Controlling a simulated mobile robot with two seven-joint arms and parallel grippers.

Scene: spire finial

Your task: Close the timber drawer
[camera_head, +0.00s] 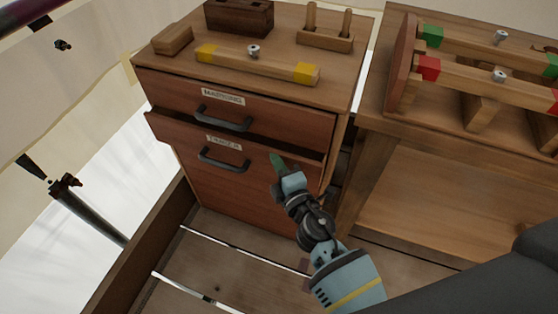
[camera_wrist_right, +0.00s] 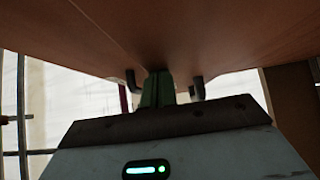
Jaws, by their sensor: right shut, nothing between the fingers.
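The timber drawer (camera_head: 240,185) is the lower drawer of a wooden cabinet, with a paper label and a dark bar handle (camera_head: 223,160). It stands out a little from the cabinet, with a dark gap along its top edge. My right gripper (camera_head: 277,161) is shut and empty at the right part of the drawer front, right of the handle. In the right wrist view its green fingers (camera_wrist_right: 157,90) point at the reddish wood; I cannot tell whether they touch it. Dark handle ends show on both sides of the fingers. My left gripper is not in view.
The upper drawer (camera_head: 270,115), labelled and with its own handle (camera_head: 223,118), is above. The cabinet top (camera_head: 345,65) bears wooden blocks and a yellow-ended bar (camera_head: 255,63). A wooden bench (camera_head: 375,120) with colour-ended bars stands close on the right. Plank floor (camera_head: 240,255) lies below.

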